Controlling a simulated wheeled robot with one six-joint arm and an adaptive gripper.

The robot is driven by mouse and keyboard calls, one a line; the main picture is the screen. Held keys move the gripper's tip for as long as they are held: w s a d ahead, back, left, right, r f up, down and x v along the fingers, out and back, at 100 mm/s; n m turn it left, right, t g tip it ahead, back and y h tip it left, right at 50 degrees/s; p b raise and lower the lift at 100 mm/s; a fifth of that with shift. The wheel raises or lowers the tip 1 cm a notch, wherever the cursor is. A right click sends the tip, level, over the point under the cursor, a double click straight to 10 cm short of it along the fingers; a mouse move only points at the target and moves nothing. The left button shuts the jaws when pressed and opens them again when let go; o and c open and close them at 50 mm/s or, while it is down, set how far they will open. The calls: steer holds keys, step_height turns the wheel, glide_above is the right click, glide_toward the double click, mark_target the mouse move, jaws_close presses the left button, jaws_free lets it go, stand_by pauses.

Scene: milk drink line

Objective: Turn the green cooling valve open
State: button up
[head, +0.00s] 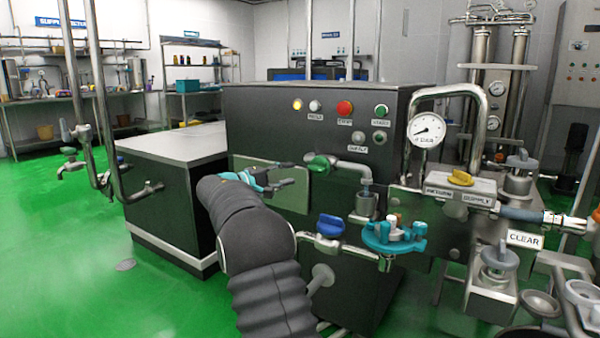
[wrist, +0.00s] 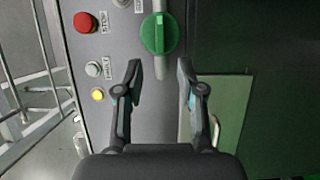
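The green valve knob (head: 318,164) sits on a grey pipe fitting at the front of the dark machine, at centre in the head view. In the wrist view the green knob (wrist: 159,33) is a round disc with a ridge across it, near the top centre, beyond my fingertips. My gripper (head: 290,174) is just left of the knob in the head view. In the wrist view my gripper (wrist: 160,68) is open and empty, with its fingers apart below the knob. No contact with the knob shows.
A blue valve knob (head: 330,225) and a teal handwheel (head: 394,236) are below and right of the green knob. A yellow knob (head: 460,178) and a pressure gauge (head: 426,130) are further right. A red stop button (head: 345,108) is on the panel above.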

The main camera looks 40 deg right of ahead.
steer(key=shift+a, duration=1.7)
